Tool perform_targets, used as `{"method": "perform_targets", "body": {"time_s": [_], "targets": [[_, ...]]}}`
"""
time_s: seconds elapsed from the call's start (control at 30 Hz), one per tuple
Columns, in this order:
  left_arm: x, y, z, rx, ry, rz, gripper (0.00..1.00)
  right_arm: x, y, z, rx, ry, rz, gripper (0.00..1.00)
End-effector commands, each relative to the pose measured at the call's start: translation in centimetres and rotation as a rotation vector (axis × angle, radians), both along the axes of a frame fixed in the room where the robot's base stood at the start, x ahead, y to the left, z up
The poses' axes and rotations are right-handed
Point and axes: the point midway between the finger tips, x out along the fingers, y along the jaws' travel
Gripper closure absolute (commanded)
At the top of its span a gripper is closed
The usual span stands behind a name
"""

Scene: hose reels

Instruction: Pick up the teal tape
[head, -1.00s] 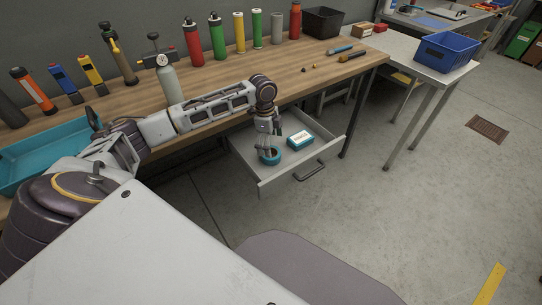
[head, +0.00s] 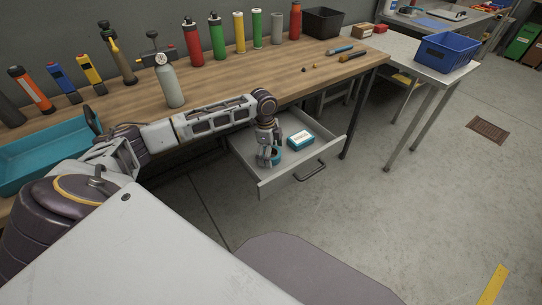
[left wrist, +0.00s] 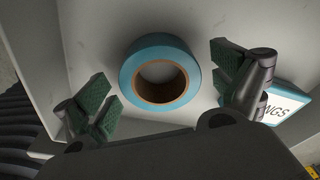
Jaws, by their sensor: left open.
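The teal tape (left wrist: 160,72) is a roll with a brown inner core, lying flat on the floor of the open drawer. In the head view the teal tape (head: 277,156) is partly hidden by my left gripper (head: 269,161). In the left wrist view the open fingers of the left gripper (left wrist: 165,92) are spread to either side of the tape, with clear gaps. The fingers hold nothing. My right gripper is not in view.
A teal-and-white box (head: 300,140) lies in the drawer (head: 262,185) to the right of the tape; it also shows in the left wrist view (left wrist: 287,108). The drawer walls are close around. The wooden bench (head: 210,95) with several bottles stands behind and above.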

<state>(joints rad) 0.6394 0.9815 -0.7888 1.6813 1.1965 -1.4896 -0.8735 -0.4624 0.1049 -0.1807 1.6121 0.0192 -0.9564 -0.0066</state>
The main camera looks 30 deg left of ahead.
Motion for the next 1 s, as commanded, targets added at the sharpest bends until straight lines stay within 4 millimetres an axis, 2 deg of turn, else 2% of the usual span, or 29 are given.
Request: {"method": "perform_targets", "body": {"time_s": [0.17,0.57,1.0], "targets": [[-0.01,-0.02,0.0,0.0,0.0,0.0,0.05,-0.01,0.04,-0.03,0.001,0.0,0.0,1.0],[-0.01,-0.03,0.0,0.0,0.001,0.0,0.55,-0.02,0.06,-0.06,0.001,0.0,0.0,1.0],[0.03,-0.04,0.72,-0.001,-0.001,0.0,0.55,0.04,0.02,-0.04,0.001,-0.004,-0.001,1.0]]}}
